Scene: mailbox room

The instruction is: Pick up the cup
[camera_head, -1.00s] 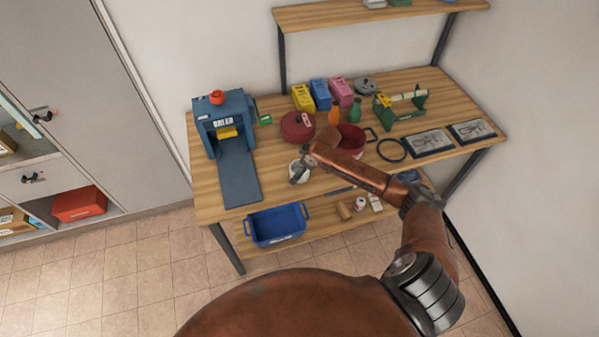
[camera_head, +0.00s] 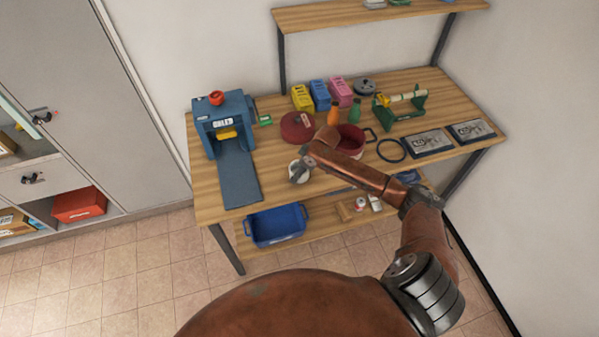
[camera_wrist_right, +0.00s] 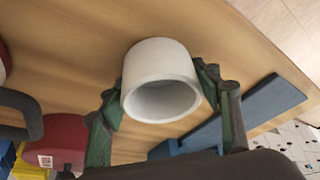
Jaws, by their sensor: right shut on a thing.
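The white cup (camera_wrist_right: 160,62) is in the middle of the right wrist view, its round mouth facing the camera. My right gripper (camera_wrist_right: 165,92) is shut on it, with one dark green finger on each side of the cup. In the head view the cup (camera_head: 295,167) shows as a small pale shape at the front of the wooden table (camera_head: 285,194). My right gripper (camera_head: 300,174) partly hides it there. I cannot tell whether the cup's base touches the table. My left gripper is not in view.
A blue machine with a sloping ramp (camera_head: 238,175) stands left of the cup. A dark red pot (camera_head: 351,136) and a red round lid (camera_head: 297,126) are behind it. A blue crate (camera_head: 276,224) sits on the lower shelf. Table between ramp and cup is clear.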

